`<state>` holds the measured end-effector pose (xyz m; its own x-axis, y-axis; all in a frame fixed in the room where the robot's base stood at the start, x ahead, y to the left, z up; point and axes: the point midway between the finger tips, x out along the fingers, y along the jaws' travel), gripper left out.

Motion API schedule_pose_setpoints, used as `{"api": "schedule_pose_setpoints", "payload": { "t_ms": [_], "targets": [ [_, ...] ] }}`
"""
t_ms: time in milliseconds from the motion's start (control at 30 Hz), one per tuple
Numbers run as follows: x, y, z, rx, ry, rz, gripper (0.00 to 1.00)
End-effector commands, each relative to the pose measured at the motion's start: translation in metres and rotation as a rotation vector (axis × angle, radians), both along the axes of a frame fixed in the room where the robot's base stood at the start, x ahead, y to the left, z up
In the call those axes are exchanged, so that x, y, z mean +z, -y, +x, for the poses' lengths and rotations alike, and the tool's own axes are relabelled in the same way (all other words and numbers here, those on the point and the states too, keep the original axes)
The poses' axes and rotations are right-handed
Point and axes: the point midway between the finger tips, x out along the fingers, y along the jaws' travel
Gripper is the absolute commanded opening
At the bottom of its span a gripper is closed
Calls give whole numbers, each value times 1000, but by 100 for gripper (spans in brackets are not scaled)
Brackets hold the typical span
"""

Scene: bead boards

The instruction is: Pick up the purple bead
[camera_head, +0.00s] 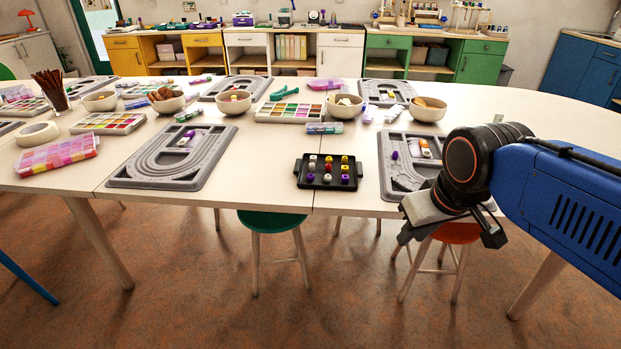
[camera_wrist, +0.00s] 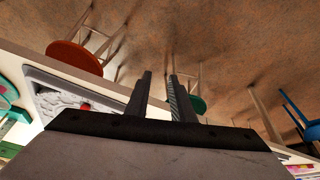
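Purple beads show in more than one place in the head view. One purple bead (camera_head: 311,177) is at the front left of a black tray (camera_head: 328,187), and another purple bead (camera_head: 345,179) is at its front right. A purple bead (camera_head: 395,155) lies on the right grey bead board (camera_head: 392,178); the left board (camera_head: 160,183) also holds a purple bead (camera_head: 189,134). My gripper (camera_head: 446,240) is off the table's front edge, right of the tray and above the orange stool. In the wrist view (camera_wrist: 160,76) its fingers are apart with nothing between them.
White, red and yellow beads share the tray. Bowls (camera_head: 233,103), sorting boxes (camera_head: 108,123) and more boards fill the back of the table (camera_head: 260,180). A green stool (camera_head: 272,222) and an orange stool (camera_head: 457,232) stand in front. The tabletop between the left board and tray is clear.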

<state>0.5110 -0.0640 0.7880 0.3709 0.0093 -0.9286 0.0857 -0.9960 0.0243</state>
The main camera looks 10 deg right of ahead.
Motion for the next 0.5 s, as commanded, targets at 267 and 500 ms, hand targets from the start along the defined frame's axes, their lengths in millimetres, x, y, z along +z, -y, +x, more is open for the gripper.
{"api": "schedule_pose_setpoints", "payload": {
  "t_ms": [267, 500],
  "targets": [
    [63, -24, 65, 229, -90, -60, 22],
    [106, -52, 123, 432, -164, -106, 22]
  ]
}}
